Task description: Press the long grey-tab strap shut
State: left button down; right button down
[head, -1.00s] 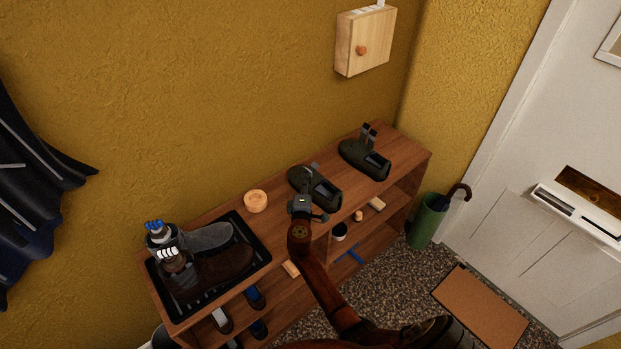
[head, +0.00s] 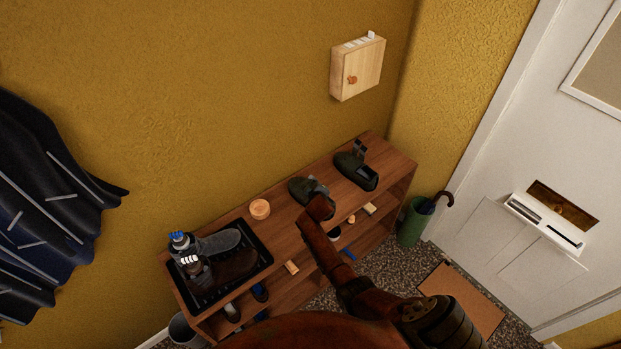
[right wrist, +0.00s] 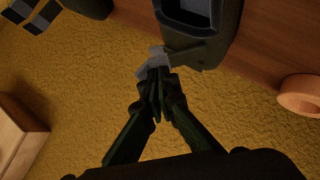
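Two dark shoes stand on top of the wooden shoe rack, the left one (head: 299,188) and the right one (head: 357,172). The left shoe also shows at the top of the right wrist view (right wrist: 199,22). A grey strap tab (right wrist: 150,64) sticks out at the end of that shoe nearer the wall. My right gripper (right wrist: 157,84) has its fingers together right at this tab, touching or overlapping it; whether the tab is pinched I cannot tell. In the head view my forearm and wrist hide the gripper. The right shoe's straps (head: 360,148) stand up. My left gripper is out of view.
A wooden bowl (head: 260,209) and a black tray (head: 192,302) with other shoes stand left on the rack (head: 288,222). A wooden wall box (head: 358,67) hangs above. A green umbrella bin (head: 411,224) stands right of the rack.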

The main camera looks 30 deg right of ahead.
jog(key=shift+w+d+m+g+y+p, duration=0.1)
jog(key=shift+d+m+g+y+p, duration=0.2)
jog(key=shift+d+m+y+p, duration=0.25)
jog(key=shift+d+f+p, duration=0.1)
jog(key=shift+f+p, duration=0.2)
jog(key=shift+p, duration=0.05)
jog(key=shift+d+f, duration=0.3)
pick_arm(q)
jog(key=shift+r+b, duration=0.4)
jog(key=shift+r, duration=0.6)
pick_arm(e)
jog(key=shift+w+d+f, duration=0.2)
jog(key=shift+d+f, duration=0.3)
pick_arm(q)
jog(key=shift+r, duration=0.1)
pick_arm(e)
jog(key=shift+r, duration=0.1)
